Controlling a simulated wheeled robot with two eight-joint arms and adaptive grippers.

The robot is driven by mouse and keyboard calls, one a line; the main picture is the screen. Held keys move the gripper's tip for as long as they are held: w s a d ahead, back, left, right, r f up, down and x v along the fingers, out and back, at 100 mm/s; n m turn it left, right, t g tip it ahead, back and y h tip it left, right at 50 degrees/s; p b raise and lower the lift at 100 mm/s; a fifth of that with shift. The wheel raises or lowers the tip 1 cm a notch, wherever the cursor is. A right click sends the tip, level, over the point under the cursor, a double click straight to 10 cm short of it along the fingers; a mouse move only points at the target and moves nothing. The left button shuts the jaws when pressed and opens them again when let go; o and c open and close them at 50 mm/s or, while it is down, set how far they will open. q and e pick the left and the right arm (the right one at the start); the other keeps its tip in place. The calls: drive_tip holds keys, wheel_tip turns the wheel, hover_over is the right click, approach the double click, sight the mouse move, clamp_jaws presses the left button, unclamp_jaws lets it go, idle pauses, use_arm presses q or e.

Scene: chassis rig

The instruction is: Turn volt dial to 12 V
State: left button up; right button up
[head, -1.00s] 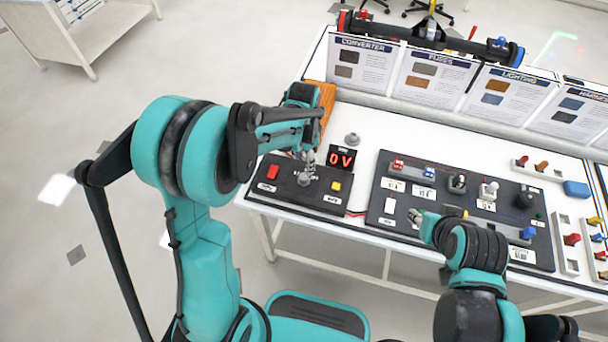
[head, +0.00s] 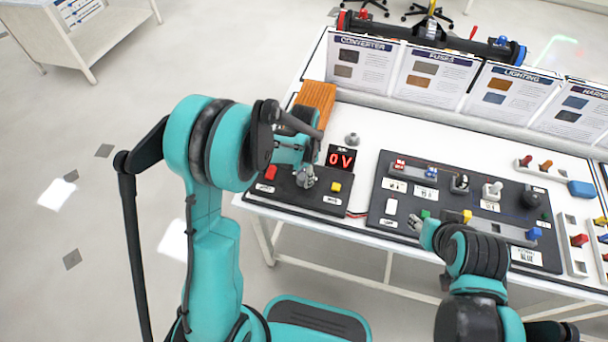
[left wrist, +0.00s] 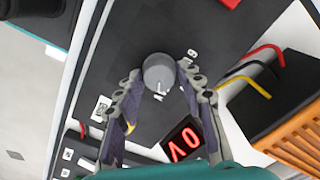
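The volt dial (left wrist: 159,72) is a round grey knob on the black converter panel (head: 285,200). Its white pointer mark and parts of the printed numbers show in the left wrist view. My left gripper (head: 306,180) is over the panel, and in the left wrist view its two fingers (left wrist: 160,77) stand apart on either side of the dial; I cannot tell if they touch it. In the head view the gripper mostly hides the dial. The red display (head: 342,158) reads 0 V. My right gripper (head: 418,218) is at the larger black panel, its fingers too small to judge.
A red button (head: 271,172) and a yellow button (head: 334,187) flank the dial. An orange finned block (head: 317,97) stands behind it, with cables (left wrist: 255,72) beside it. A grey knob (head: 351,139) is near the display. The larger panel (head: 375,215) carries several switches.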

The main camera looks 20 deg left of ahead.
use_arm(q)
clamp_jaws()
drive_tip(key=shift+n, duration=0.3)
drive_tip(key=n, duration=0.5)
drive_tip(key=shift+a, duration=0.1)
drive_tip(key=n, duration=0.6)
drive_tip(key=shift+a+b, duration=0.1)
drive_tip(key=shift+b, duration=0.3)
drive_tip(key=o, duration=0.6)
unclamp_jaws()
drive_tip(key=shift+c, duration=0.2)
